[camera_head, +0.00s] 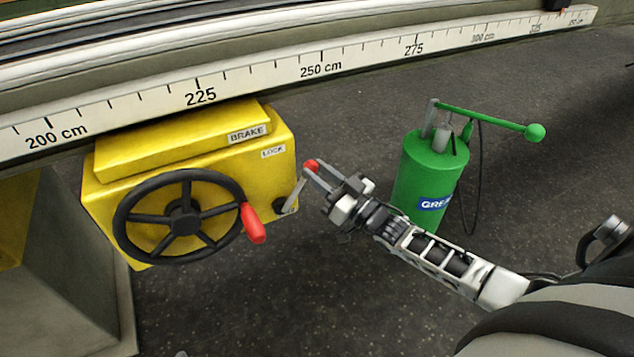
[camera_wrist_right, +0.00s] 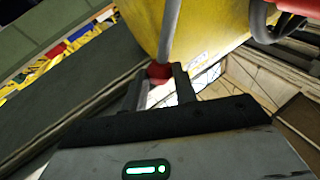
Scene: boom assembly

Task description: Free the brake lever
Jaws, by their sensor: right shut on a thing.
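The brake lever (camera_head: 293,194) is a short grey rod with a red knob, mounted at the lower right of the yellow brake box (camera_head: 115,178). It tilts up and to the right, below the LOCK label. My right gripper (camera_head: 314,171) is shut on the lever at its red knob. In the right wrist view the red knob (camera_wrist_right: 159,71) sits between the two fingers, with the grey rod rising from it toward the yellow box. My left gripper is in neither view.
A black handwheel (camera_head: 183,218) with a red handle (camera_head: 252,223) is on the box front, left of the lever. A green grease pump (camera_head: 421,175) stands behind my right forearm. A white ruled rail (camera_head: 355,62) runs above the box. The dark floor below is clear.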

